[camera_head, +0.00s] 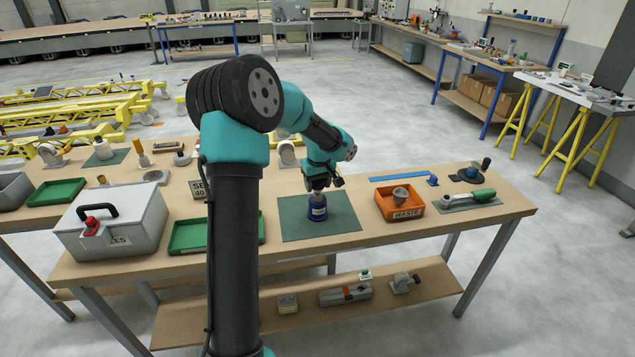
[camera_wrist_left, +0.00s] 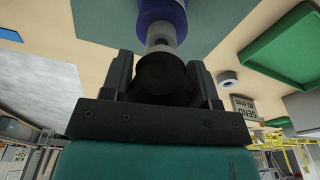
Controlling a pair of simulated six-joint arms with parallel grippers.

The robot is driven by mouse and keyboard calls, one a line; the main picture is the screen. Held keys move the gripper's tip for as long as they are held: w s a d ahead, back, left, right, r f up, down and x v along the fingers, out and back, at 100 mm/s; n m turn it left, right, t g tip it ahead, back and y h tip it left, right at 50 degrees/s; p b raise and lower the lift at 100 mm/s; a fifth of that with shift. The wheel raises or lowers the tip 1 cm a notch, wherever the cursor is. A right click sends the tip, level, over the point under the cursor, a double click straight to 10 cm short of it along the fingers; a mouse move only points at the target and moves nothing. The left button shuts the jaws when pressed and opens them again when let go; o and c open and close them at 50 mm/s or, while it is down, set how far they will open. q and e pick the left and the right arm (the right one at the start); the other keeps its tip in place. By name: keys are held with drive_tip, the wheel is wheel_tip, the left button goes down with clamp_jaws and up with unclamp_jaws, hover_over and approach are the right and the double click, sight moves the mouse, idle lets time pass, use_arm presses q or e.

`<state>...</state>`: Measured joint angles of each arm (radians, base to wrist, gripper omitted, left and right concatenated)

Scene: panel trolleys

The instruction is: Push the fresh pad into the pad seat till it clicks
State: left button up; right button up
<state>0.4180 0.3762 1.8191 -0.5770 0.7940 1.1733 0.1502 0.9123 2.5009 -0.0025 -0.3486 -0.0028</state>
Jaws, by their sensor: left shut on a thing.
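My left gripper (camera_head: 318,187) points down over the green mat (camera_head: 290,226) on the workbench. In the left wrist view its fingers (camera_wrist_left: 163,85) are closed around a dark round piece (camera_wrist_left: 162,74). A grey neck and a blue cylindrical body (camera_wrist_left: 162,12) with a pale band are in line beyond that piece. In the head view the blue body (camera_head: 317,213) stands upright on the mat, directly under the gripper. I cannot tell which of these parts is the fresh pad or the pad seat, nor whether they are fully pressed together. My right gripper is not in view.
An orange WASTE bin (camera_head: 407,214) holding a grey cup-shaped piece stands right of the mat. A green-handled tool (camera_head: 470,199) lies beyond it. A green tray (camera_head: 186,249) and a grey case (camera_head: 112,232) are on the left. The mat's right side is clear.

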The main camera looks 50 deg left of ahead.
use_arm(q)
drive_tip(key=shift+f, duration=0.8)
drive_tip(key=o, duration=1)
drive_tip(key=shift+r, duration=0.1)
drive_tip(key=shift+s+d+r, duration=0.1)
drive_tip(key=shift+d+r, duration=0.05)
drive_tip(key=shift+r, duration=1.15)
drive_tip(key=shift+d+r, duration=0.15)
drive_tip(key=shift+r, duration=1.15)
drive_tip(key=shift+s+d+r, duration=0.1)
drive_tip(key=shift+d+r, duration=0.05)
drive_tip(key=shift+r, duration=1.15)
